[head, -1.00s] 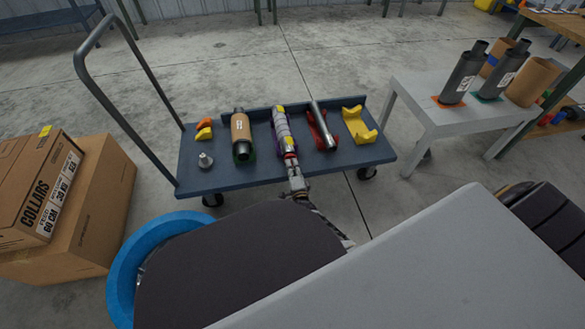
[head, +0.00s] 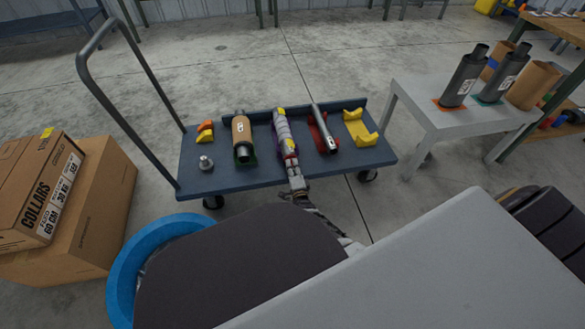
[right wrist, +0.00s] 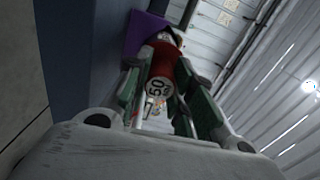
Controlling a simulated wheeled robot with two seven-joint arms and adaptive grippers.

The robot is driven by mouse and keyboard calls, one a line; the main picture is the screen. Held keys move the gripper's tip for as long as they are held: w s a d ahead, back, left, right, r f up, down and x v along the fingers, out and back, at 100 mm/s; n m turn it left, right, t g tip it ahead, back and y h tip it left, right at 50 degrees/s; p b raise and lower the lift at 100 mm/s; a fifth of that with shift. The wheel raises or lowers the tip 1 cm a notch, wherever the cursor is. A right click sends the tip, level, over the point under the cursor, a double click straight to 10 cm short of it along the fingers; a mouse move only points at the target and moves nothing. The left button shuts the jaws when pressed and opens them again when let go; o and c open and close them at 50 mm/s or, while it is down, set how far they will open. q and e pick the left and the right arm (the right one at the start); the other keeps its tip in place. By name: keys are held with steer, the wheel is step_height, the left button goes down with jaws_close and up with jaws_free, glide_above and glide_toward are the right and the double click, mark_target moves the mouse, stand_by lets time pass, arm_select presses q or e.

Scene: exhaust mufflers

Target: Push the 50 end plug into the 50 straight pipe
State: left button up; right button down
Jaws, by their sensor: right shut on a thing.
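The 50 straight pipe (head: 283,129), pale grey with yellow marks, lies in a purple cradle (right wrist: 146,30) on the blue cart. My right gripper (head: 293,174) is at the pipe's near end. In the right wrist view its fingers (right wrist: 160,98) are shut on the red 50 end plug (right wrist: 165,58), whose round white face reads "50". The plug is in line with the pipe and close against its near end. The gripper hides how deep it sits. My left gripper is not in view.
On the cart (head: 225,182), a brown-wrapped pipe (head: 241,132) in a green cradle stands left, a grey pipe (head: 323,128) in a red cradle right, then an empty yellow cradle (head: 360,128). A small silver part (head: 206,163) lies at the left. A grey table (head: 430,110) stands right.

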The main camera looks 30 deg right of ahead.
steer(key=shift+w, duration=0.3)
steer(key=c, duration=1.1)
jaws_free()
steer(key=shift+c, duration=0.2)
steer(key=shift+s, duration=0.15)
steer(key=v, duration=1.1)
steer(key=shift+s, duration=0.3)
steer(key=shift+a, duration=0.1)
steer(key=shift+s+f, duration=0.1)
